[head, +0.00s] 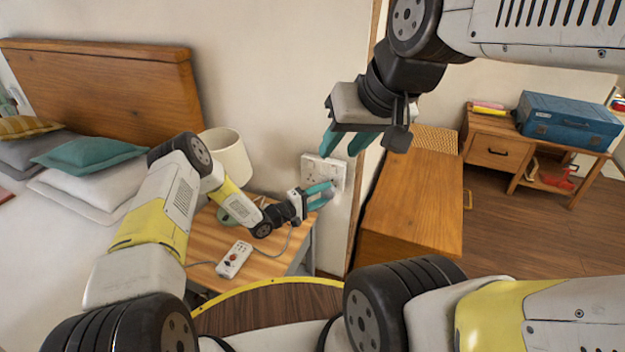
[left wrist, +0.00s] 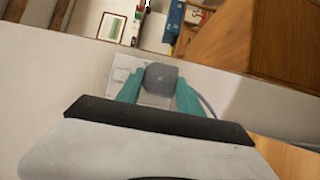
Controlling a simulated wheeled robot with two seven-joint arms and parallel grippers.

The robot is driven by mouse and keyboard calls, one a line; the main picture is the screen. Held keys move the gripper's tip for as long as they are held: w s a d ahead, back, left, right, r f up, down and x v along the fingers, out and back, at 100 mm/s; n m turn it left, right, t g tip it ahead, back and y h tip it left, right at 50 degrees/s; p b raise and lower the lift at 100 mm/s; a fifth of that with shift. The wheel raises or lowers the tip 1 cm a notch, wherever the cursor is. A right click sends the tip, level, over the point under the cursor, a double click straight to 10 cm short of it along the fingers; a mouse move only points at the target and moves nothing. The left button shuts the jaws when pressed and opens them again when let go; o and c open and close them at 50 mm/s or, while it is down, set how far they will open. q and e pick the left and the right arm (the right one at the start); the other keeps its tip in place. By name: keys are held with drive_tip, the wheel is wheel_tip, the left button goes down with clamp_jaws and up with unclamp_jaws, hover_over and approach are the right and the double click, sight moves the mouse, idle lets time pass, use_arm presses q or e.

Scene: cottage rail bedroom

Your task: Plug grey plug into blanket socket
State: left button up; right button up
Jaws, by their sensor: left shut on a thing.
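The grey plug (head: 328,193) is held between the teal fingers of my left gripper (head: 321,195). In the left wrist view the plug (left wrist: 160,76) sits between both fingertips, in front of the white wall socket plate (left wrist: 122,72). I cannot tell whether the pins are in the socket. No label for the blanket socket is readable. My right gripper (head: 347,142) is open and empty, above the plate and nearer the camera.
A wooden bedside table (head: 268,243) bears a lamp (head: 226,158) and a white control box or power strip (head: 234,259) with red parts. A grey cord (left wrist: 208,106) runs near the plug. A wooden cabinet (head: 415,205) stands right of the socket. The bed is at left.

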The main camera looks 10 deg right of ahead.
use_arm(q)
drive_tip(key=shift+w+d, duration=0.75)
drive_tip(key=shift+w, duration=0.35)
drive_tip(key=o, duration=1.2)
drive_tip(key=v, duration=0.7)
drive_tip(key=shift+a, duration=0.35)
drive_tip(key=shift+s, duration=0.15)
